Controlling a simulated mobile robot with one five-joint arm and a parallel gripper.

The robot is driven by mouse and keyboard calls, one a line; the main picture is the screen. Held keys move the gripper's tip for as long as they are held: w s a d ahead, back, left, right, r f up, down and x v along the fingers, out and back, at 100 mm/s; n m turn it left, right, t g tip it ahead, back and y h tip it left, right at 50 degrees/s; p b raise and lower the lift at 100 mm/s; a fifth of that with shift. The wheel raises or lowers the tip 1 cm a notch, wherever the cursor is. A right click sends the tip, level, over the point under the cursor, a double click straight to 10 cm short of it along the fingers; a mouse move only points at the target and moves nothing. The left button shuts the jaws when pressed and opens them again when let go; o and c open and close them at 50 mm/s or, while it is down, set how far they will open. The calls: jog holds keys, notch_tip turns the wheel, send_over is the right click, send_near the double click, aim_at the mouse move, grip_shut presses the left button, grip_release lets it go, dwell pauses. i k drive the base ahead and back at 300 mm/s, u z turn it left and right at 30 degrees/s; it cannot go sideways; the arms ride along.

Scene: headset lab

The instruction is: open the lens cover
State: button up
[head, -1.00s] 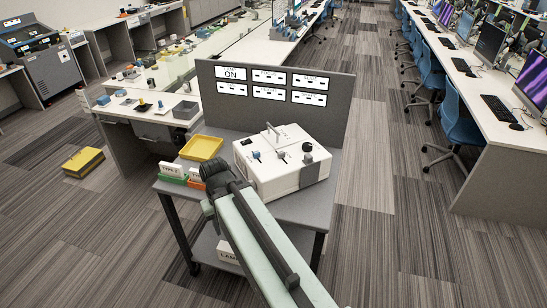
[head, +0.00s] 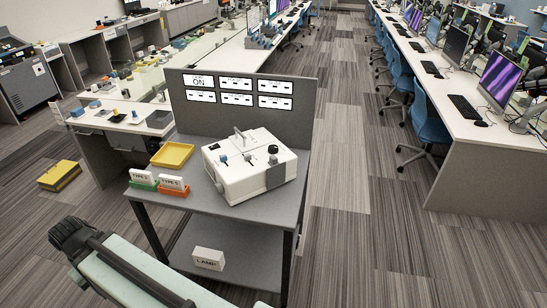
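A white boxy device (head: 250,178) stands on a grey cart (head: 262,208). It has a thin handle and several knobs on top, and a grey panel on its right front side. I cannot tell which part is the lens cover or whether it is open. My gripper (head: 68,232) is a dark shape at the lower left, well apart from the device and left of the cart. Its fingers are not clear, so I cannot see whether it is open or shut.
On the cart are a yellow tray (head: 172,155), a green holder (head: 143,186) and an orange holder (head: 173,191) with white cards. A LAMP box (head: 208,258) sits on the lower shelf. A grey panel (head: 240,120) stands behind.

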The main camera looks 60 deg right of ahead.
aim_at(276, 174)
jog(key=z, duration=0.05)
jog(key=k, duration=0.9)
jog(key=z, duration=0.6)
jog(key=i, duration=1)
jog(key=u, duration=0.1)
